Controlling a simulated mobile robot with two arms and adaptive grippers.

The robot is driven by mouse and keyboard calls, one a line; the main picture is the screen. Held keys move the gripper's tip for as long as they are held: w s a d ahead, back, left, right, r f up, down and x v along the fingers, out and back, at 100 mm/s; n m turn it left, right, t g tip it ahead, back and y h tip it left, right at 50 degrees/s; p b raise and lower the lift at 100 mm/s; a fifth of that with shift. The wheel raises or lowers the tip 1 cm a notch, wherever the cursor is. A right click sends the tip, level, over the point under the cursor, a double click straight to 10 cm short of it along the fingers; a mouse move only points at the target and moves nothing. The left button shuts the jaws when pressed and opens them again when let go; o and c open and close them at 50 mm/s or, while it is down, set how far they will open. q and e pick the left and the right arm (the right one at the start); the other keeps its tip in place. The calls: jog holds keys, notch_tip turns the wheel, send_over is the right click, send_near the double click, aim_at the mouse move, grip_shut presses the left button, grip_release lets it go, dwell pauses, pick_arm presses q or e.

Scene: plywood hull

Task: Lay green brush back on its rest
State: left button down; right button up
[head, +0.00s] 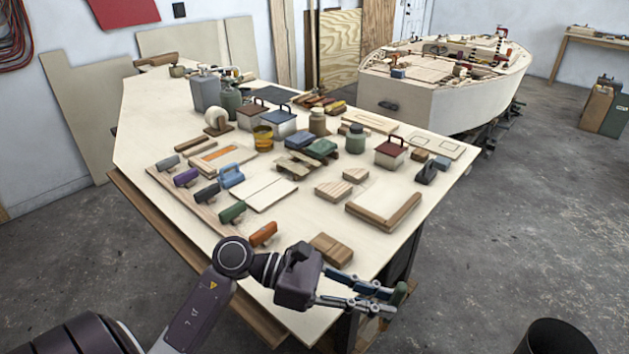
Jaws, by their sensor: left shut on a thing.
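My left gripper (375,297) reaches past the front right edge of the workbench. Its fingers are shut on a small green brush (399,293) with a brown end, held at the fingertips out beyond the bench edge. Much of the brush is hidden by the fingers. A row of coloured handled pieces lies along the left side of the bench, with a dark green one (232,211) between a grey one (207,192) and an orange one (263,234). I cannot tell which spot is the held brush's rest. My right gripper is not in view.
The plywood workbench (290,300) is crowded with tins, jars and wood blocks. A wooden block (331,249) lies near my left gripper, and a framed tray (384,205) behind it. A black bin (556,337) stands on the floor at lower right. A plywood hull (440,105) stands behind.

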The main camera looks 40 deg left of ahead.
pick_arm(q)
jog(key=w+r+m+g+y+p, duration=0.2)
jog(key=w+m+g+y+p, duration=0.4)
jog(key=g+y+p, duration=0.2)
jog(key=w+a+r+y+p, duration=0.1)
jog(key=a+r+y+p, duration=0.15)
jog(key=a, duration=0.45)
jog(key=w+a+r+t+y+p, duration=0.1)
jog(key=w+a+r+y+p, duration=0.15)
jog(key=a, duration=0.55)
jog(key=a+r+y+p, duration=0.2)
jog(key=a+r, duration=0.1)
jog(key=a, duration=0.4)
jog(key=b, duration=0.3)
send_over(331, 248)
jog(key=a, duration=0.2)
jog(key=shift+f, duration=3.8)
jog(key=shift+d+f+b, duration=0.4)
jog(key=shift+f+b, duration=0.05)
jog(key=shift+f, duration=0.2)
jog(key=shift+d+f+b, duration=0.4)
jog(key=shift+f+b, duration=0.05)
jog(key=shift+f, duration=0.2)
jog(key=shift+d+f+b, duration=0.25)
jog(key=shift+f+b, duration=0.45)
jog(key=shift+f, duration=0.15)
